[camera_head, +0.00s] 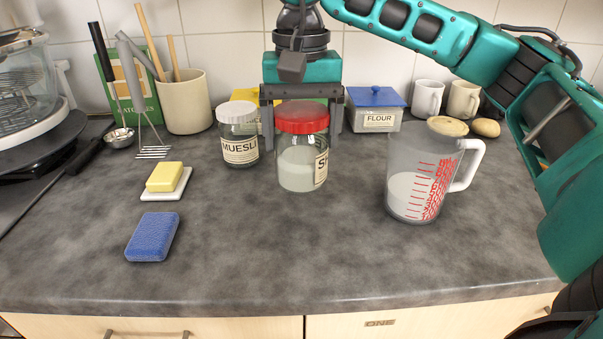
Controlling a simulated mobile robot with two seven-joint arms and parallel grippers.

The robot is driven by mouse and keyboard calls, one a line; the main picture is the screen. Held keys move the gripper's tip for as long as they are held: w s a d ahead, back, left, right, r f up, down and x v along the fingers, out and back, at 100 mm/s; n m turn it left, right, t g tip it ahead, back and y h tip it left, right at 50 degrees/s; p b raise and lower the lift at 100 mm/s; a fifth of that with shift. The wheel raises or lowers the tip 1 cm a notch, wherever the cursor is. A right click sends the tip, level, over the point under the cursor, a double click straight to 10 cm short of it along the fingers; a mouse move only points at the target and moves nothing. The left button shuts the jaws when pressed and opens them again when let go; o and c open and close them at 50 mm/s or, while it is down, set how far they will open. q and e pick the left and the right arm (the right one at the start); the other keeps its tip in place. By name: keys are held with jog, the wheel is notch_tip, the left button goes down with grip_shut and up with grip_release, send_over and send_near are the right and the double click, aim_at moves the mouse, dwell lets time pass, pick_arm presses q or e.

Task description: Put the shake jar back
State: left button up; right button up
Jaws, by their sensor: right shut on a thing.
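A clear glass jar (300,170) with a red lid (302,117) and pale contents is upright over the middle of the counter. My right gripper (302,132) comes down from above and behind, shut on this jar with one finger on each side. I cannot tell whether the jar's base touches the counter. My left gripper is not in view.
A muesli jar (239,142) stands close on the left. A measuring jug (412,190) stands to the right, a flour box (376,110) behind. A blue sponge (152,237) and butter dish (176,193) lie left. The counter's front middle (285,250) is clear.

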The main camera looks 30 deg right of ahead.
aim_at(301, 166)
jog(key=shift+f+b, duration=0.3)
jog(key=shift+f, duration=2.7)
jog(key=shift+f, duration=0.1)
jog(key=shift+f, duration=0.15)
jog(key=o, duration=1.5)
notch_tip(301, 166, up, 12)
jog(key=shift+r+p, duration=0.25)
jog(key=shift+p, duration=0.7)
